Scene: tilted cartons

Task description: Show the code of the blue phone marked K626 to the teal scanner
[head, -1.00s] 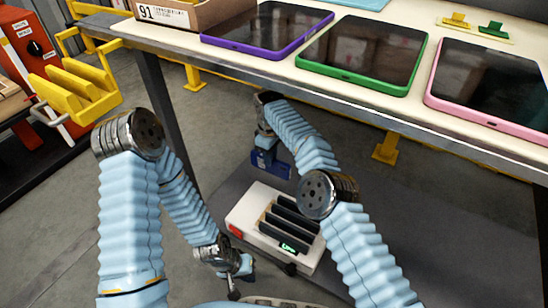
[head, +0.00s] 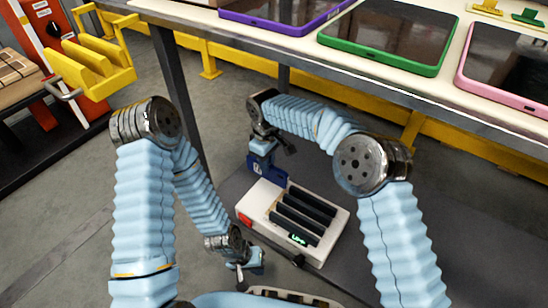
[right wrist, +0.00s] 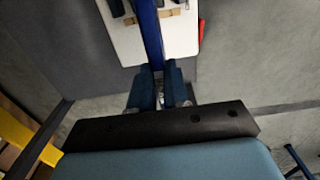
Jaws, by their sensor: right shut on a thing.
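My right gripper (head: 262,146) is shut on a blue, flat, phone-like thing (head: 269,171), just behind a white box. A small pale mark shows on it, too small to read as K626. In the right wrist view the blue thing (right wrist: 150,35) is nearly edge-on between the fingers (right wrist: 160,88), over part of the white box. I see no code on it. My left gripper (head: 251,268) hangs low, left of the white box, with nothing visible in it; its finger gap is unclear. I cannot make out a teal scanner in the views now.
The white box (head: 246,207) has dark slats, a red patch and a lit green display. The table (head: 480,107) above carries purple (head: 300,27), green (head: 340,47) and pink-framed (head: 490,85) tablets. A yellow rack (head: 85,75) stands left. Grey floor is open at lower left.

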